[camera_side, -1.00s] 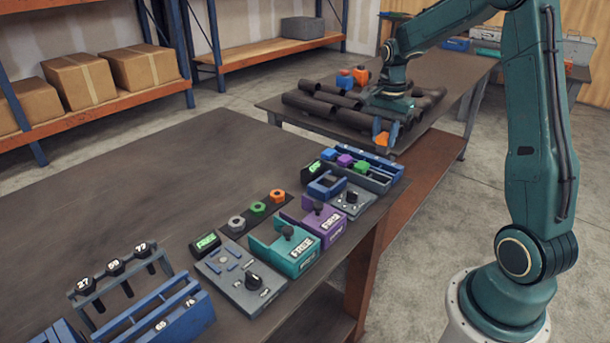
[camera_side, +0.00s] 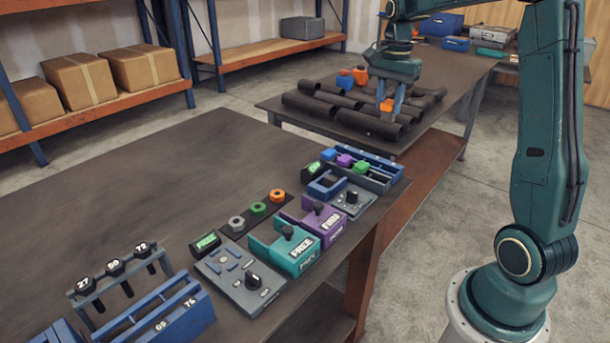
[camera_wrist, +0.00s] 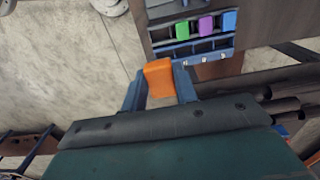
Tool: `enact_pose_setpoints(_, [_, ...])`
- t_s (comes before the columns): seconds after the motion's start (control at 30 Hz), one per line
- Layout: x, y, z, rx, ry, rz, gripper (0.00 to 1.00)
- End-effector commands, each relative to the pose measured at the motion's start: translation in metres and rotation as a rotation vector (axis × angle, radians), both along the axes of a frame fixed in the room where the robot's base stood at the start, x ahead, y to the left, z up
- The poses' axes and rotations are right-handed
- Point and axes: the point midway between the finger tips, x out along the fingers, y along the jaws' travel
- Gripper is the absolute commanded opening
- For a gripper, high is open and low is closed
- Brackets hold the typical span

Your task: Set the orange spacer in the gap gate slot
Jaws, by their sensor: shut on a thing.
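My gripper (camera_side: 390,108) is shut on the orange spacer (camera_side: 387,104). In the side view it hangs over the near side of the dark pipes on the back table. In the wrist view the orange spacer (camera_wrist: 159,78) sits between my two blue fingertips, with its end sticking out past them. I cannot tell which part is the gap gate slot.
Dark pipes (camera_side: 318,106) lie on the back table, with a blue block (camera_side: 345,82) and an orange block (camera_side: 361,76) beyond them. Teal (camera_side: 292,260) and purple (camera_side: 322,228) fixtures line the front table's right edge.

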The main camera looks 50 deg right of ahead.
Motion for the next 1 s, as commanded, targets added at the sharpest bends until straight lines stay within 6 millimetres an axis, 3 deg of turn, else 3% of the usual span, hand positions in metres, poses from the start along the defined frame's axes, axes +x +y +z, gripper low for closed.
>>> enact_pose_setpoints(0.37, [0.0,0.0,0.002,-0.001,-0.001,0.0,0.02])
enact_pose_setpoints(1.0, [0.0,0.0,0.037,-0.001,-0.002,0.0,0.02])
